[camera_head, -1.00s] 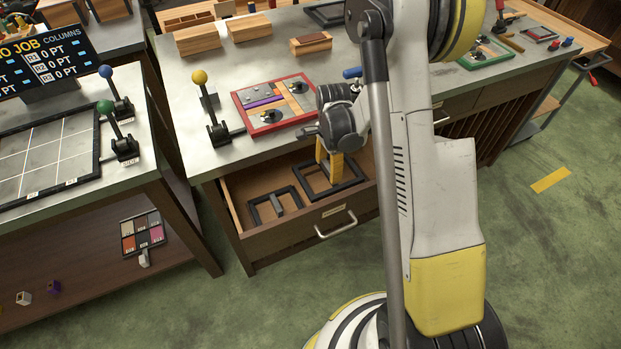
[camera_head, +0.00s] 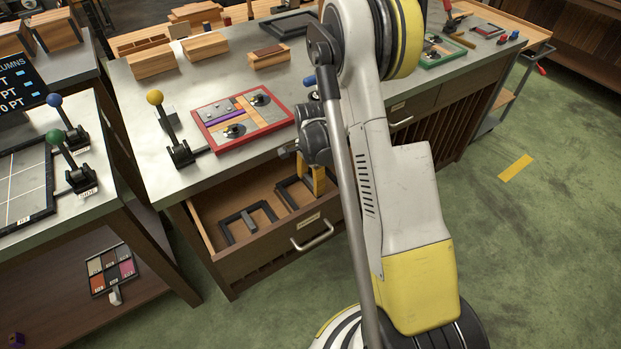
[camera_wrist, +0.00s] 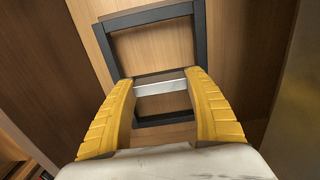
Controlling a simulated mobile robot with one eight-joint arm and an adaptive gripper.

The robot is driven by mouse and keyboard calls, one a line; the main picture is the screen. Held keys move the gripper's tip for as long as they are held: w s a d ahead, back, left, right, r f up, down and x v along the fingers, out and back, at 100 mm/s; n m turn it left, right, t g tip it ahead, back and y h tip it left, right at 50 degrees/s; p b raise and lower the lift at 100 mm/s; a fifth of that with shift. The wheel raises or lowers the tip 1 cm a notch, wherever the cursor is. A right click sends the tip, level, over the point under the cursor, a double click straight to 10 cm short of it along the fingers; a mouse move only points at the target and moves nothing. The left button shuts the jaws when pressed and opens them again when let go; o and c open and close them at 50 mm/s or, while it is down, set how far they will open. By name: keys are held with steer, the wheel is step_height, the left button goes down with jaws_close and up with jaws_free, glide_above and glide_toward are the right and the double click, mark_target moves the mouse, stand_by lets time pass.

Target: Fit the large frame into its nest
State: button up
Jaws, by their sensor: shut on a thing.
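The large frame (camera_head: 286,196) is a dark square frame in the open drawer (camera_head: 262,268), partly hidden by my arm in the head view. The wrist view shows its dark sides (camera_wrist: 200,36) and a pale crossbar (camera_wrist: 160,87) between my yellow fingers. My gripper (camera_head: 319,182) reaches down into the drawer and is shut on the large frame; the fingers also show in the wrist view (camera_wrist: 162,90). I cannot tell whether the frame touches the drawer floor. I cannot tell which place is its nest.
A smaller dark frame (camera_head: 247,222) lies left in the drawer. On the bench above are a red-edged board (camera_head: 240,118), a yellow-knobbed lever (camera_head: 168,125), wooden blocks (camera_head: 205,45) and a dark tray (camera_head: 287,25). The drawer handle (camera_head: 313,236) juts out in front.

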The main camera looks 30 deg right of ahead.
mark_target(311, 181)
steer(key=shift+f, duration=0.8)
steer(key=shift+f+b, duration=0.2)
steer(key=shift+b, duration=0.15)
steer(key=o, duration=1.4)
steer(key=shift+r, duration=0.1)
step_height(311, 181, up, 12)
steer(key=p, duration=0.5)
steer(key=shift+r, duration=0.1)
